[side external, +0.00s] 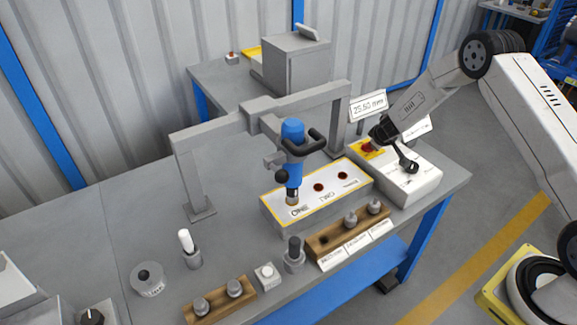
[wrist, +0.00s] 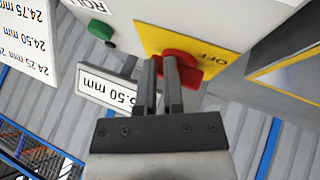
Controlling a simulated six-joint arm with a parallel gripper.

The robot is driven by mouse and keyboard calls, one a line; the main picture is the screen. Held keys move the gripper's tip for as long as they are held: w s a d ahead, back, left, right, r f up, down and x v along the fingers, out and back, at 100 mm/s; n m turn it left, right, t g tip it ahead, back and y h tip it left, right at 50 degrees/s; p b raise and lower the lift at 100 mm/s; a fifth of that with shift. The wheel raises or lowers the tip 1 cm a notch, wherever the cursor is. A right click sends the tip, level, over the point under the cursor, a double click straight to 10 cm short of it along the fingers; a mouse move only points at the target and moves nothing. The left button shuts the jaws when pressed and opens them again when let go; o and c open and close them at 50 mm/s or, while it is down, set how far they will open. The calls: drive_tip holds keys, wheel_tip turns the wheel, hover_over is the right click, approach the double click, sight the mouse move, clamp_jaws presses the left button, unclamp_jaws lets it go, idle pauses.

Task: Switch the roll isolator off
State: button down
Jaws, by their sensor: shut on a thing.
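The roll isolator is a red knob (wrist: 188,62) on a yellow plate (wrist: 156,34) marked OFF, fixed to a pale box. In the side external view the knob (side external: 367,146) and plate (side external: 378,153) are at the box's upper left. My gripper (wrist: 161,64) is at the knob, its two dark fingers shut on the knob's grip, which is partly hidden between them. In the side external view my gripper (side external: 378,136) reaches in from the right. The knob's exact angle is hard to read.
A green button (wrist: 101,27) sits beside the plate. A card marked 25.50 mm (side external: 368,105) stands near my gripper. A grey gantry frame (side external: 240,118) with a blue tool (side external: 292,140) stands left. Wooden racks (side external: 335,234) line the bench front.

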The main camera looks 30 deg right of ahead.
drive_tip(key=shift+w+a+r, duration=0.15)
drive_tip(key=shift+w+r, duration=0.05)
drive_tip(key=shift+s+d+f, duration=0.1)
drive_tip(key=shift+s, duration=1)
drive_tip(key=shift+s+d+f, duration=0.1)
drive_tip(key=shift+s, duration=0.95)
drive_tip(key=s+d+r, duration=0.4)
drive_tip(key=r, duration=0.4)
drive_tip(key=shift+s, duration=0.4)
drive_tip(key=shift+a, duration=0.1)
drive_tip(key=s+a+r+m+g+y, duration=0.1)
drive_tip(key=s+a+r, duration=0.3)
drive_tip(key=s+a, duration=0.5)
drive_tip(key=s+a+r+g+y, duration=0.2)
drive_tip(key=s+a, duration=0.8)
drive_tip(key=a, duration=0.6)
wheel_tip(320, 180, up, 3)
drive_tip(key=shift+f+m+y, duration=0.15)
drive_tip(key=shift+m+y, duration=0.25)
drive_tip(key=shift+y, duration=0.3)
drive_tip(key=c, duration=1.3)
unclamp_jaws()
drive_tip(key=shift+a, duration=0.1)
